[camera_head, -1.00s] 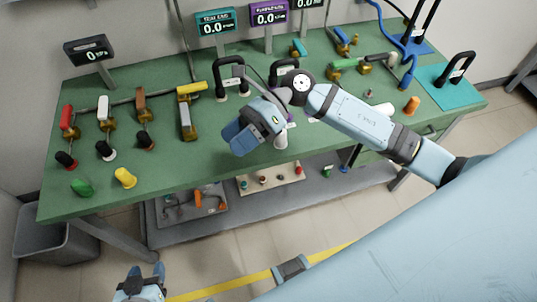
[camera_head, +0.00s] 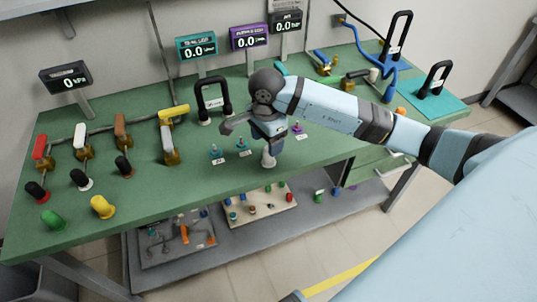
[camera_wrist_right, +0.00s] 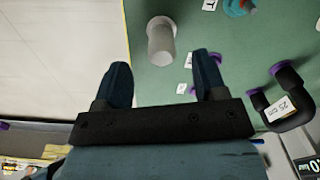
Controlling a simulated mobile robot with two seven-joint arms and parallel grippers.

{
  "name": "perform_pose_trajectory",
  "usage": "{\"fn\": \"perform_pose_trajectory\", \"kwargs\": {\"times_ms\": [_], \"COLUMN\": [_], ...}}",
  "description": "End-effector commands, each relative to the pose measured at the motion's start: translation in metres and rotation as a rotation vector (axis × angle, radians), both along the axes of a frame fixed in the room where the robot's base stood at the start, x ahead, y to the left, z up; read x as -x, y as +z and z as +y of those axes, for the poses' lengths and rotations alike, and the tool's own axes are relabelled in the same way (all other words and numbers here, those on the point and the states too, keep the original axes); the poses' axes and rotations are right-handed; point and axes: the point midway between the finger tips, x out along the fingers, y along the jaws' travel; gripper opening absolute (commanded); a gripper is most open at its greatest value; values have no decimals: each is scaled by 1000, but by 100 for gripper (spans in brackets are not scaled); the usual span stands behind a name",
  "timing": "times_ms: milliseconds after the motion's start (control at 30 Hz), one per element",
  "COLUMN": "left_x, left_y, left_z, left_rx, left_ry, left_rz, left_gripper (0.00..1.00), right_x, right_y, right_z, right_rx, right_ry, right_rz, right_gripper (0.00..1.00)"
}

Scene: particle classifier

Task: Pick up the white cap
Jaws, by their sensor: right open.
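The white cap (camera_head: 268,158) stands near the front edge of the green table, right below my right gripper (camera_head: 269,138). In the right wrist view the cap (camera_wrist_right: 161,40) is a pale grey-white cylinder. It lies just beyond the two dark blue fingertips of the right gripper (camera_wrist_right: 162,64), roughly centred between them. The right gripper is open and empty, and the fingers look apart from the cap. In the head view the gripper's wrist hides part of the table behind. My left gripper is not in view.
Small teal fittings (camera_head: 216,152) with labels stand left of the gripper, and a purple fitting (camera_head: 297,128) stands to its right. A black handle (camera_head: 212,97) is behind. Valves with coloured levers (camera_head: 82,137) fill the table's left. A lower shelf (camera_head: 230,240) holds boards with parts.

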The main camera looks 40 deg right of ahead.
Motion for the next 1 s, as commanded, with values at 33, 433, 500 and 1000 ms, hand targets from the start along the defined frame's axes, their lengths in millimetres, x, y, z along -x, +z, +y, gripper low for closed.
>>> {"fn": "perform_pose_trajectory", "kwargs": {"times_ms": [33, 433, 500, 1000], "left_x": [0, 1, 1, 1], "left_y": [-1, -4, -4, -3], "left_z": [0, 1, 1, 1], "left_rx": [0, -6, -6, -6], "left_ry": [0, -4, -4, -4], "left_rz": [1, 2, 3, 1], "left_gripper": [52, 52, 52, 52], "right_x": [0, -1, -2, -2], "right_y": [-3, -51, -56, -57], "right_z": [0, -2, -3, -3], "right_rx": [0, -3, -2, -1], "right_ry": [-1, -2, -2, -1], "right_rz": [1, 2, 0, -1], "right_gripper": [65, 65, 65, 15]}}
